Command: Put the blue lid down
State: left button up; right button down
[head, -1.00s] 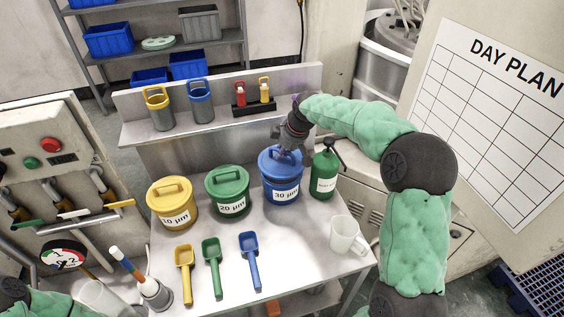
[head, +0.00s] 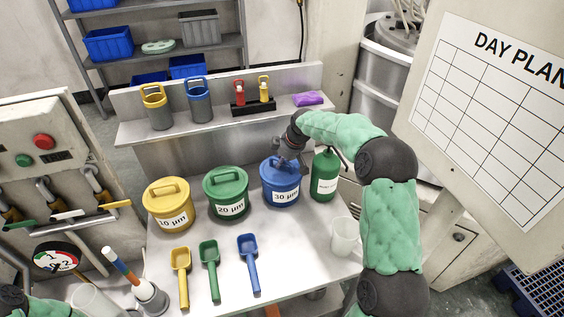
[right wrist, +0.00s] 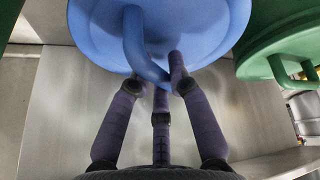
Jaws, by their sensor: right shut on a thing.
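The blue lid (head: 279,169) sits on the blue tub marked 30 µm (head: 283,195), looking level, with no clear gap between them. My right gripper (head: 288,159) comes down from the upper right and is shut on the lid's raised handle. The right wrist view shows the blue lid (right wrist: 200,20) close up, with the fingers (right wrist: 157,78) at its handle (right wrist: 133,45). The tub's body is hidden in that view. Only part of my left arm shows at the lower left of the head view; its gripper is out of sight.
A green pump bottle (head: 325,176) stands close right of the blue tub, and a white mug (head: 344,236) in front of it. Green (head: 226,196) and yellow (head: 168,205) lidded tubs stand to the left. Several scoops, such as the blue one (head: 249,262), lie in front.

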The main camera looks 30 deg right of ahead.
jog(key=c, duration=1.6)
grip_release()
jog(key=shift+f, duration=0.1)
jog(key=o, duration=0.4)
jog(key=shift+o, duration=0.2)
jog(key=shift+r, duration=0.35)
jog(key=p+v, duration=0.3)
jog(key=v, duration=0.8)
jog(key=shift+s+r, duration=0.25)
jog(key=shift+r, duration=0.05)
jog(key=shift+d, duration=0.1)
